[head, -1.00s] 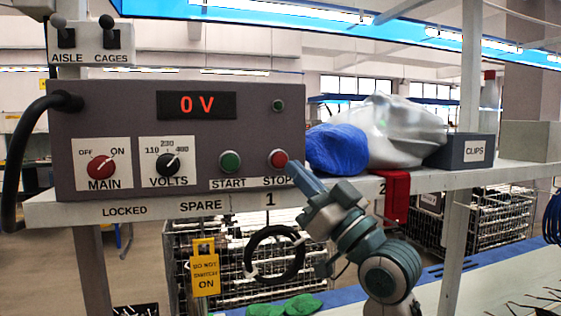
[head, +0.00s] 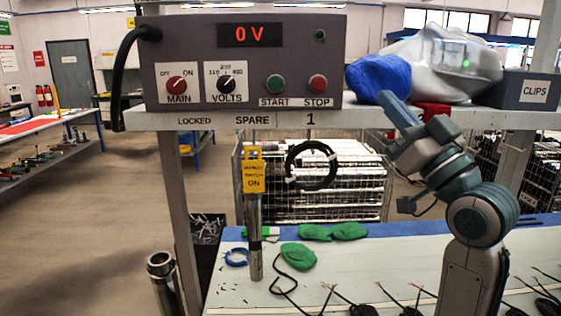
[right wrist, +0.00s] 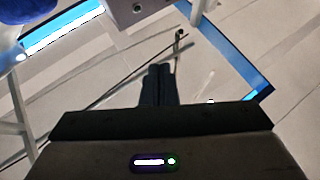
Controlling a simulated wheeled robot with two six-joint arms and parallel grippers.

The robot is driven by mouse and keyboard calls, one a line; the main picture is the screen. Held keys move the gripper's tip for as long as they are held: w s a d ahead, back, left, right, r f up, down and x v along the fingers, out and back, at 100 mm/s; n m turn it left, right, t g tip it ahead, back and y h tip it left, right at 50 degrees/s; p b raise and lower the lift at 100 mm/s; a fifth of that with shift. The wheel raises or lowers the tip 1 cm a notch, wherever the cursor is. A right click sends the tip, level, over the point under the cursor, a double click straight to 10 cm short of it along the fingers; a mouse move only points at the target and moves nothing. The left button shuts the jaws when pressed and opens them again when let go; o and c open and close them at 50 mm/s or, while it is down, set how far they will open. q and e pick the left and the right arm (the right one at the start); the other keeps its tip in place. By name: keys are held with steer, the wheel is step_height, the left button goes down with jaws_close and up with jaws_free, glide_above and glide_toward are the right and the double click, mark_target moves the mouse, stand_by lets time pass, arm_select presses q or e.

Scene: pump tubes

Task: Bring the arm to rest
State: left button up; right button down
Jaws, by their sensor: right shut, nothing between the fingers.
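My right gripper (head: 386,98) is raised in front of the shelf, its shut fingers pointing up and left, near the blue bag. It is apart from the control box. The right wrist view shows its two dark fingers (right wrist: 158,85) together with nothing between them, against the ceiling. The right arm is bent and stands over the right part of the bench. My left gripper is not in view.
A control box (head: 240,62) reading 0 V stands on the shelf (head: 215,118), with a blue bag (head: 378,77) and a CLIPS box (head: 530,91). A yellow tag (head: 254,176) and a black coil (head: 312,165) hang below. Green gloves (head: 298,256) and cables lie on the bench.

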steer(key=s+d+f+m+g+h, duration=0.1)
steer(key=f+m+g+h, duration=0.15)
steer(key=f, duration=0.95)
steer(key=d+f+m+g+h, duration=0.15)
steer(key=f+h, duration=0.25)
steer(key=f, duration=0.9)
steer(key=s+d+f+m+g+h, duration=0.1)
steer(key=f+g+h, duration=0.2)
steer(key=f, duration=0.9)
steer(key=s+d+f+g+h, duration=0.25)
steer(key=s+f+g, duration=0.25)
steer(key=s+f, duration=0.75)
steer(key=s+d+f+g+h, duration=0.2)
steer(key=s+d+f+g, duration=0.25)
steer(key=s+f, duration=0.85)
step_height(320, 180, down, 29)
steer(key=s+d+m+g, duration=0.1)
steer(key=s+d+g, duration=0.1)
steer(key=d, duration=0.1)
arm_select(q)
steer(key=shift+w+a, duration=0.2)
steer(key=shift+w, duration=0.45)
arm_select(e)
steer(key=s+f+g, duration=0.1)
steer(key=s+f, duration=1.7)
steer(key=f, duration=0.2)
steer(key=shift+s+d+f, duration=0.25)
steer(key=shift+s+d, duration=0.05)
steer(key=shift+d, duration=0.15)
